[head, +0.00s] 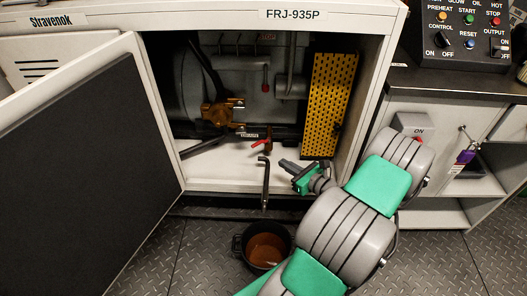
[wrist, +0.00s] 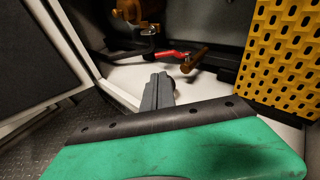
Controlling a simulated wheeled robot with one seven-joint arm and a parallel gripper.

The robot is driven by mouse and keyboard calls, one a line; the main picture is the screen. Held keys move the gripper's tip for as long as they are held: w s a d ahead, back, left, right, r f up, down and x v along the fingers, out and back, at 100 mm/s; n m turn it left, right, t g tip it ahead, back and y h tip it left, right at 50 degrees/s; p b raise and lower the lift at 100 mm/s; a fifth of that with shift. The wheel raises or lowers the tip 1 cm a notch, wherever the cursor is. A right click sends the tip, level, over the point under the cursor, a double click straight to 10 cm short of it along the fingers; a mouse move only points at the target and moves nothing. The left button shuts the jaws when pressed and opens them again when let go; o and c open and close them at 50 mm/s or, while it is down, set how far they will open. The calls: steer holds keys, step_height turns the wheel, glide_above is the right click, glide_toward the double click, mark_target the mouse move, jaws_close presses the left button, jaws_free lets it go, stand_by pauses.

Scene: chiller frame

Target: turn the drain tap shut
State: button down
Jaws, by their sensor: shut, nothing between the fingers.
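The drain tap has a red lever (head: 261,144) and a brass-coloured body, low inside the open cabinet in the head view. In the wrist view the red lever (wrist: 173,54) lies roughly level, beside a brass-coloured pipe (wrist: 195,58). A dark bent drain pipe (head: 265,180) hangs over the cabinet's front edge below the tap. My gripper (head: 285,164) is just in front of and to the right of the tap, apart from the lever. In the wrist view my gripper's fingers (wrist: 159,80) are together and empty, pointing toward the lever.
A black bucket (head: 238,243) with brown liquid stands on the floor below the pipe. A yellow perforated panel (head: 329,105) is right of the tap. The open cabinet door (head: 85,165) stands at left. A brass valve (head: 218,114) sits behind, left of the tap.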

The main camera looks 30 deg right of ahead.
mark_target(257, 145)
steer(key=shift+m+t, duration=0.3)
steer(key=shift+m, duration=0.1)
steer(key=b+x, duration=0.1)
steer(key=x, duration=0.3)
steer(key=b+x, duration=0.2)
steer(key=x, duration=0.2)
steer(key=d+b+x, duration=0.1)
steer(key=x, duration=0.3)
steer(key=shift+w+a+f, duration=0.1)
steer(key=shift+w+f, duration=0.1)
steer(key=shift+f, duration=0.1)
steer(key=shift+w+b, duration=0.35)
steer(key=shift+w, duration=0.2)
steer(key=shift+w+a+r+h+p, duration=0.1)
steer(key=shift+a+h+p, duration=0.05)
steer(key=shift+h+p, duration=0.15)
